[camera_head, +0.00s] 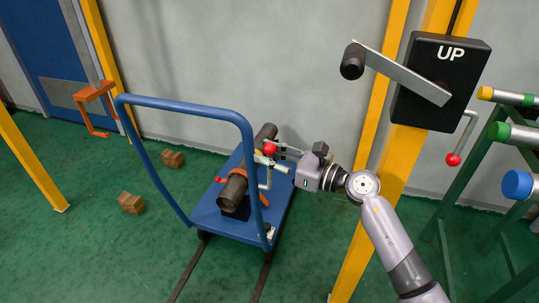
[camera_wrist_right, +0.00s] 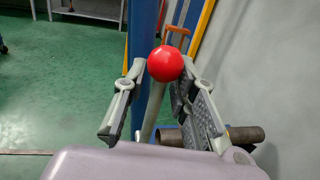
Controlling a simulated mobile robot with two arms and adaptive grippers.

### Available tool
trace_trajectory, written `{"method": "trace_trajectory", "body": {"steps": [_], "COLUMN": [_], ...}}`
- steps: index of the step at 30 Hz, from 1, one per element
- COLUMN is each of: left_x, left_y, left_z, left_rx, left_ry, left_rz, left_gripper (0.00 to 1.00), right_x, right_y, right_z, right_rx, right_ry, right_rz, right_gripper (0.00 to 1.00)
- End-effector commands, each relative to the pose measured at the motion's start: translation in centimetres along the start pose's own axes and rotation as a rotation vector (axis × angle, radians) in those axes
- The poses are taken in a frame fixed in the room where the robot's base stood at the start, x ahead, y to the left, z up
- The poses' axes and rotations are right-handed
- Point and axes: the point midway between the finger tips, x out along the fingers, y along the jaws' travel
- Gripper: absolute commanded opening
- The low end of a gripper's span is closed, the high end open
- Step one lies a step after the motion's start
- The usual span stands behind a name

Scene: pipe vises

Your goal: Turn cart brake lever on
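A blue cart (camera_head: 212,222) with a tall blue handle stands on rails in the middle of the head view. The brake lever, a grey rod with a red ball knob (camera_head: 269,148), stands upright at its right side. In the right wrist view the knob (camera_wrist_right: 166,64) sits between the fingertips of my right gripper (camera_head: 265,152). The fingers are spread around it, with the lever's grey rod (camera_wrist_right: 154,112) running down between them. Contact with the knob cannot be told. My left gripper is not in view.
A dark pipe (camera_head: 233,190) lies on the cart. A yellow post (camera_head: 378,215) with a black "UP" box (camera_head: 442,75) and another red-knobbed lever (camera_head: 453,159) stands right. A green rack (camera_head: 480,195) holds colour-capped pipes. Two brown blocks (camera_head: 131,203) lie on the open floor at left.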

Motion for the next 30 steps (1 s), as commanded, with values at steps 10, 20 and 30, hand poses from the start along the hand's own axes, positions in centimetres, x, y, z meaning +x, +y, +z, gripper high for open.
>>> {"method": "trace_trajectory", "body": {"steps": [10,20,30], "left_x": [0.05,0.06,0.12], "left_y": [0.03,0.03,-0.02], "left_z": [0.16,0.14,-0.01], "left_rx": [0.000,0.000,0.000], "left_ry": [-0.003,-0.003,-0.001], "left_rz": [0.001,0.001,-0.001], "left_gripper": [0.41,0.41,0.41], "right_x": [-0.01,-0.01,-0.01], "right_y": [0.00,0.01,0.02], "right_z": [-0.03,-0.04,-0.11], "right_rx": [0.000,0.000,-0.007], "right_ry": [0.000,0.001,0.000], "right_rz": [0.000,0.000,0.000], "right_gripper": [0.00,0.00,0.00]}}
